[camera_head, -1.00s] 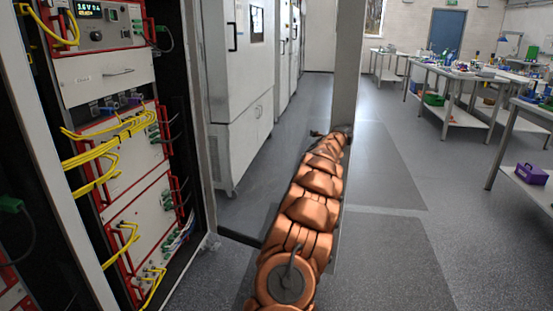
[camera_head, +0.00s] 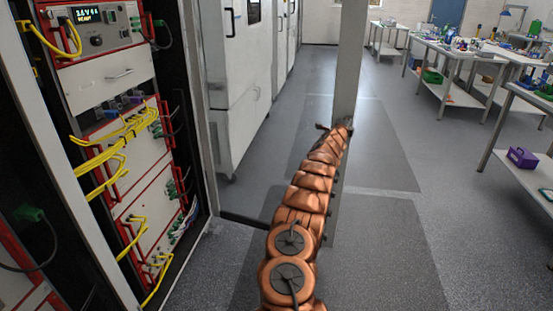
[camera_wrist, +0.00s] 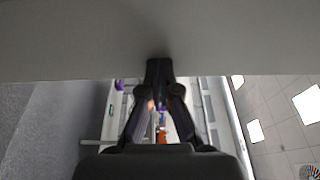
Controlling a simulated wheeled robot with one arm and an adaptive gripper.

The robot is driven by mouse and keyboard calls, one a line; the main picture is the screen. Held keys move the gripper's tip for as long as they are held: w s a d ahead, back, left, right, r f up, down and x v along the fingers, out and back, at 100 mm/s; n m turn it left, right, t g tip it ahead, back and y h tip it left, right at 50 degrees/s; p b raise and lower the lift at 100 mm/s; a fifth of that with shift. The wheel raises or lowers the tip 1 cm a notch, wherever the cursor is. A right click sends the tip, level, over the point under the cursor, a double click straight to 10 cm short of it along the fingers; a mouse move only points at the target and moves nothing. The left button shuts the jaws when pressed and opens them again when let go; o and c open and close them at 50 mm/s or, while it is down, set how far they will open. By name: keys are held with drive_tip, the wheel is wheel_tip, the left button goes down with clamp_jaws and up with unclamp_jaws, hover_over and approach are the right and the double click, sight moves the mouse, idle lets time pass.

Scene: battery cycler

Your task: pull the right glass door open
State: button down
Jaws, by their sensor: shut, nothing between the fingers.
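The right glass door stands swung out from the cabinet, its grey upright edge frame (camera_head: 349,70) rising past my arm's end in the head view. Its clear pane is hard to make out; a dark low bar (camera_head: 243,220) runs from the cabinet post towards it. My gripper (camera_head: 345,125) is at this frame, small and partly hidden by my copper-coloured arm. In the wrist view a grey panel of the door frame (camera_wrist: 70,45) fills the top. My gripper (camera_wrist: 159,70) is shut and empty, its fingertips up against or very near the panel's lower edge; contact is unclear.
The open cabinet at left holds red-framed instruments (camera_head: 105,75) with yellow cables (camera_head: 110,140). White cabinets (camera_head: 235,90) stand behind the door. Workbenches (camera_head: 450,75) and a purple bin (camera_head: 522,157) are at right. The grey floor (camera_head: 400,250) between is clear.

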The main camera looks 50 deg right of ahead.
drive_tip(key=shift+w+d+f+p, duration=0.25)
drive_tip(key=shift+p, duration=0.6)
drive_tip(key=shift+f+b, duration=0.25)
drive_tip(key=shift+b, duration=0.35)
